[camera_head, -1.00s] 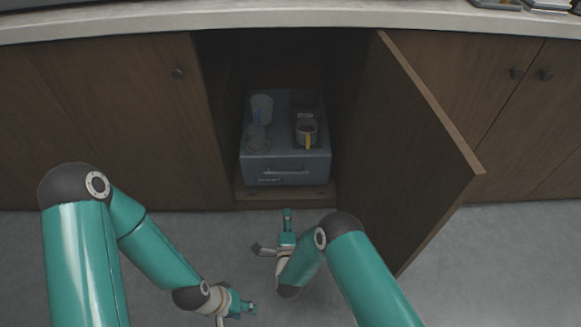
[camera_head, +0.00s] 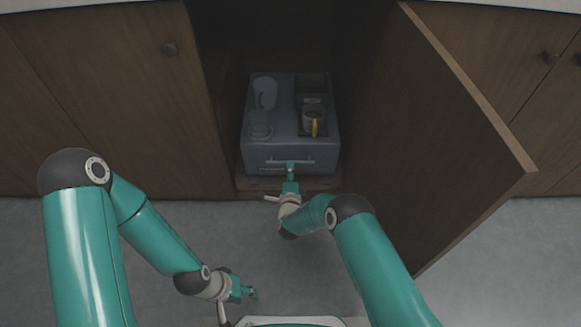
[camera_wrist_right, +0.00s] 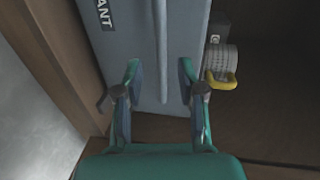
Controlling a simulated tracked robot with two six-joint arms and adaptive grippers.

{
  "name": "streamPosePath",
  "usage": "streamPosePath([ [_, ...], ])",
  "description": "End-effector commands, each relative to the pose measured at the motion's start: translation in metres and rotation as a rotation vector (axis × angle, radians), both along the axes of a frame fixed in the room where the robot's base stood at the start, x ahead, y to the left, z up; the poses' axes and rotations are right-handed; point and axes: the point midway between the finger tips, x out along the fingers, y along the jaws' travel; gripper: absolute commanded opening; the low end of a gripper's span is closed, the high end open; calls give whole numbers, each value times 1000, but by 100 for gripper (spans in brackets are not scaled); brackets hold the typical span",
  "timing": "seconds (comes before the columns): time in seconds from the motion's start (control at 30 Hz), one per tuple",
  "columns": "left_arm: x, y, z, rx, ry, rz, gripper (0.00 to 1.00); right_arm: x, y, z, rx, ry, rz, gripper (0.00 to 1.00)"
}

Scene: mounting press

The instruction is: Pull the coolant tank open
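The coolant tank (camera_head: 290,150) is a blue-grey box inside the open cabinet, with a horizontal bar handle (camera_head: 300,160) on its front. The handle also shows in the right wrist view (camera_wrist_right: 161,40), running upright there. My right gripper (camera_head: 291,168) is at the tank's front near the handle. In the wrist view its fingers (camera_wrist_right: 160,68) are apart, one on each side of the bar, with gaps and no clear contact. My left gripper (camera_head: 250,293) is low over the floor, away from the tank; its fingers are too small to judge.
The cabinet door (camera_head: 450,150) stands open at the right, beside my right arm. The floor (camera_head: 330,265) in front is clear.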

Motion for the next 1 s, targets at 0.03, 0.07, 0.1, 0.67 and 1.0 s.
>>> streamPosePath([
  [0.03,0,0,-12,0,0,0,40,11,-1,-8,2,-3,-2,39],
  [0.07,0,0,-15,0,0,0,40,16,-1,-8,1,-4,-3,39],
  [0.1,0,0,-18,0,0,0,40,23,-1,-9,2,-4,-2,39],
  [0.67,0,0,-33,0,0,0,40,56,-1,-11,1,1,-1,39],
  [1.0,0,0,-33,0,0,0,40,55,-1,-11,0,1,-1,0],
])
